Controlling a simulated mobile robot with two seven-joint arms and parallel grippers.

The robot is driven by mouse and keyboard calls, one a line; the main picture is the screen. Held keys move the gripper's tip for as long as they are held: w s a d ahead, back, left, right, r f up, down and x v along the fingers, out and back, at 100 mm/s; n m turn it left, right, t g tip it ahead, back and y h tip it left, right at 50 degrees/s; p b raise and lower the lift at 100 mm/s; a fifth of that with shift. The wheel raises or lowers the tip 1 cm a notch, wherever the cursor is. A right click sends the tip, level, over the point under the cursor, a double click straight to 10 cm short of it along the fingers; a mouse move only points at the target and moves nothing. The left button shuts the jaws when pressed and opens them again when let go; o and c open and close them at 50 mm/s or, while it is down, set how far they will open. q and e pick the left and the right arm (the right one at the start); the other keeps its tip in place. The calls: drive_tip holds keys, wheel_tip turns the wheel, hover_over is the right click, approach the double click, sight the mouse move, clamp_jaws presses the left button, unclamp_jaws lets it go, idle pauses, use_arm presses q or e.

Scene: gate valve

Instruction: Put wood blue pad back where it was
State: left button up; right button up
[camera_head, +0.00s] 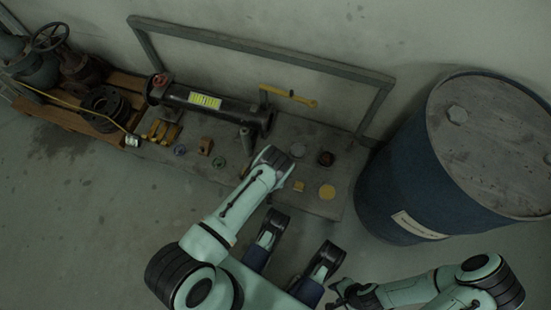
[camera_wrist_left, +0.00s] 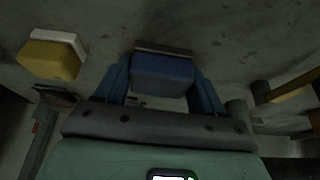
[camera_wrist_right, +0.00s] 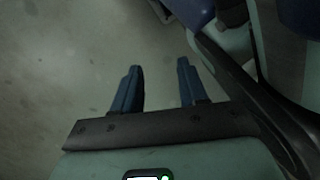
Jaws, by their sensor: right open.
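The blue pad with a thin wooden layer (camera_wrist_left: 162,75) sits between the fingers of my left gripper (camera_wrist_left: 163,85) in the left wrist view. The fingers press against its two sides. My right gripper (camera_head: 335,296) is low in the head view, away from the platform. The right wrist view shows its fingers (camera_wrist_right: 156,85) apart and empty above the floor.
A black pipe (camera_head: 220,106) lies behind. A blue barrel (camera_head: 400,190) stands at right.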

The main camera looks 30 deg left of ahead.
use_arm(q)
drive_tip(key=o, duration=0.3)
drive_tip(key=shift+o, duration=0.2)
drive_tip(key=shift+r, duration=0.15)
drive_tip(key=s+d+r+n+g+h+p, duration=0.1)
drive_tip(key=s+d+r+p, duration=0.1)
drive_tip(key=s+r, duration=0.7)
drive_tip(key=s+d+r+n+g+h+p, duration=0.1)
drive_tip(key=s+d+r+h+p, duration=0.1)
drive_tip(key=s+r, duration=0.7)
wheel_tip(320, 180, up, 3)
drive_tip(key=shift+d+r+n+p, duration=0.2)
drive_tip(key=shift+d+n+p, duration=0.1)
drive_tip(key=shift+p, duration=0.25)
use_arm(e)
drive_tip(key=w+a+r+t, duration=0.1)
drive_tip(key=w+r+t, duration=0.2)
drive_tip(key=w+r, duration=0.3)
drive_tip(key=w, duration=0.3)
drive_tip(key=shift+w+a+r+n+t, duration=0.15)
drive_tip(key=shift+w+r+n+t, duration=0.15)
drive_tip(key=shift+w, duration=0.1)
use_arm(q)
drive_tip(key=shift+r, duration=0.1)
